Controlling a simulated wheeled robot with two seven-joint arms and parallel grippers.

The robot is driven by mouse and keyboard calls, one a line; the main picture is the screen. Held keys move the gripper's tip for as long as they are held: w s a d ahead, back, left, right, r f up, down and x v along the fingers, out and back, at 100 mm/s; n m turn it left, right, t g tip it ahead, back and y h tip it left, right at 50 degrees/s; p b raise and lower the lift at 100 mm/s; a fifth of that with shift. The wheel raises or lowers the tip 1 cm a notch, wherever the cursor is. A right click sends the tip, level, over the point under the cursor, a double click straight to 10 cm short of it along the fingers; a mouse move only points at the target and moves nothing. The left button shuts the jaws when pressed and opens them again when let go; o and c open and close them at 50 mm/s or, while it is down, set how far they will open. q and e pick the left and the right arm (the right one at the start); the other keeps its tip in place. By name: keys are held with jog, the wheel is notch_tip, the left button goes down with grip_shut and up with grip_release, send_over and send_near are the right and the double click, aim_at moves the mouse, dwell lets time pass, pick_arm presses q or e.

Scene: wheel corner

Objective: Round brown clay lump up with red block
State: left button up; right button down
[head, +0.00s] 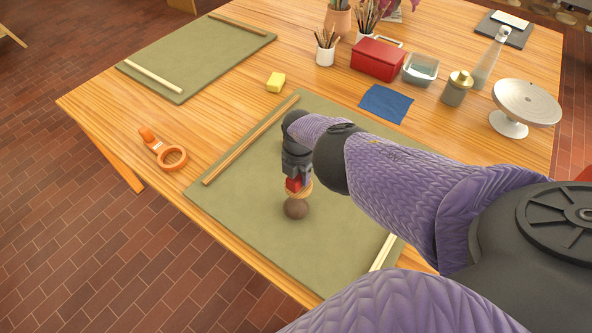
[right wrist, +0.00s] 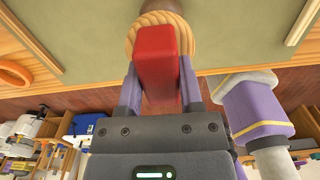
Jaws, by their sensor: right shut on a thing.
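The brown clay lump (head: 296,209) sits on the near green mat (head: 246,209) in the head view, looking roundish. The red block (head: 293,185), with a round tan wooden base, is directly above the lump and seems to meet its top; I cannot tell whether they touch. My right gripper (head: 296,178) points down and is shut on the red block. In the right wrist view the red block (right wrist: 157,62) is between the fingers, its tan base (right wrist: 131,38) beyond it and part of the lump (right wrist: 160,4) behind. My left gripper is not in view.
Wooden strips (head: 250,140) lie along the mat's sides. An orange tool (head: 163,150) lies to its left and a yellow sponge (head: 276,82) beyond it. A blue cloth (head: 386,103), red box (head: 378,59) and grey turntable (head: 525,103) are farther back. The mat left of the lump is clear.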

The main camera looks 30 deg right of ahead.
notch_tip(320, 180, down, 5)
jog(key=b, duration=0.4)
jog(key=shift+f+b, duration=0.1)
jog(key=shift+b, duration=0.25)
